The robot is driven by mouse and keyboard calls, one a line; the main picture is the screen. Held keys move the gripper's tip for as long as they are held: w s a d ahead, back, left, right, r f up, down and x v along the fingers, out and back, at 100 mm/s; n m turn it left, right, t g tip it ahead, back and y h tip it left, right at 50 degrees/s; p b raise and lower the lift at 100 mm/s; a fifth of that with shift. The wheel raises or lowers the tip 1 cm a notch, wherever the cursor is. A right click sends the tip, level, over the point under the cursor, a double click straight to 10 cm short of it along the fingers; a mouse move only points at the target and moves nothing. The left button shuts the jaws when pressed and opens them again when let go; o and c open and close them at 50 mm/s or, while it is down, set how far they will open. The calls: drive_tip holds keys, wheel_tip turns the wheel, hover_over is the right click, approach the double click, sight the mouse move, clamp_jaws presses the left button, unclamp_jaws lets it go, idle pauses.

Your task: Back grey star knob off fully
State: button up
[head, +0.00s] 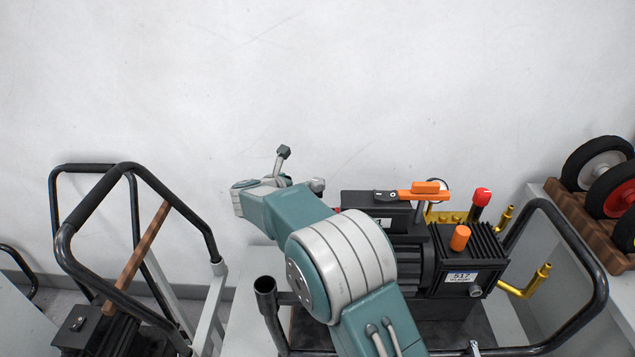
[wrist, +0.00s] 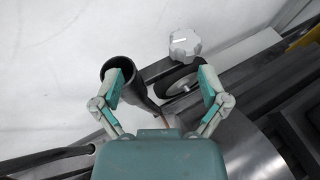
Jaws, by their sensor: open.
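The grey star knob (wrist: 185,44) is a light grey, lobed knob at the top of the wrist view. It lies beyond my fingertips, a little right of centre, and nothing covers it. My gripper (wrist: 163,79) is open, with its two teal-tipped fingers spread wide and apart from the knob. In the head view my arm reaches left of the pump machine, and most of my gripper is hidden behind the wrist. A small grey rounded shape there (head: 318,185) may be the knob; I cannot tell for sure.
A black open tube (wrist: 120,72) is near my left finger, and a black round wheel (wrist: 178,80) shows between the fingers. The black pump (head: 460,265) with orange and red caps stands right of my arm. A tube-framed cart (head: 130,170) stands left. The white wall is behind.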

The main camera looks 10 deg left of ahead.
sight(315, 182)
drive_tip(key=shift+s+d+f+m+g+h, duration=0.15)
drive_tip(key=shift+s+d+m+h, duration=0.15)
drive_tip(key=shift+s+h, duration=0.25)
drive_tip(key=shift+s+d+f+m+g+h, duration=0.15)
drive_tip(key=shift+s+d+m+h, duration=0.2)
drive_tip(key=shift+s, duration=0.3)
drive_tip(key=x, duration=1)
drive_tip(key=shift+w+d, duration=0.1)
drive_tip(key=shift+w, duration=0.15)
drive_tip(key=c, duration=1.2)
